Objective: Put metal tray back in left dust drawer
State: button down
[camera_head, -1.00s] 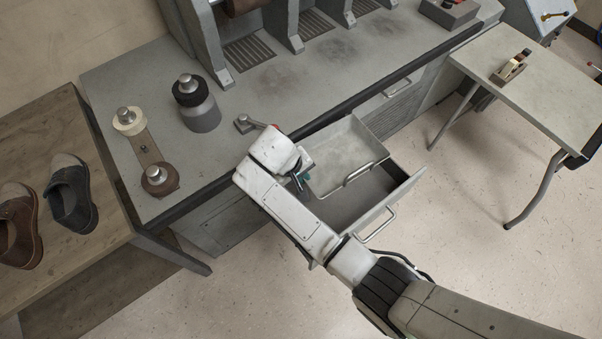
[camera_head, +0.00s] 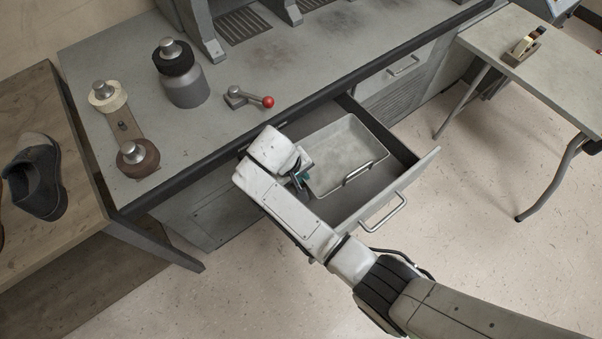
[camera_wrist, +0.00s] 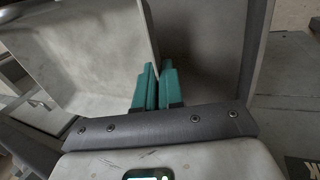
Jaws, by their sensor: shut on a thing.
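The metal tray (camera_head: 338,148) is a shallow grey pan with a bar handle on its near side. In the head view it lies within the outline of the open left drawer (camera_head: 418,178), roughly level. I cannot tell whether it touches the drawer floor. My gripper (camera_head: 303,180) is at the tray's left end, shut on its wall. In the wrist view, the teal fingers of my gripper (camera_wrist: 157,88) pinch the thin wall, with the tray (camera_wrist: 90,50) on the left and the drawer (camera_wrist: 200,40) on the right. My arm hides the drawer's left side.
The grey bench (camera_head: 330,60) stands behind the drawer, its dark front edge close to my gripper. A red-knobbed lever (camera_head: 250,99) lies on the bench. A closed drawer (camera_head: 405,75) is to the right. A side table (camera_head: 560,80) stands farther right. The floor in front is clear.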

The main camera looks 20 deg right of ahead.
jog(key=f+b, duration=0.4)
jog(key=w+f+b, duration=0.1)
jog(key=f+b, duration=0.1)
jog(key=shift+w+a+f, duration=0.1)
jog(key=shift+a+f, duration=0.1)
jog(key=shift+f, duration=0.15)
jog(key=shift+w+a+f+b, duration=0.1)
jog(key=shift+w+f+b, duration=0.25)
jog(key=shift+f+b, duration=0.4)
jog(key=c, duration=1.2)
grip_release()
jog(key=p+v, duration=0.2)
jog(key=v, duration=0.9)
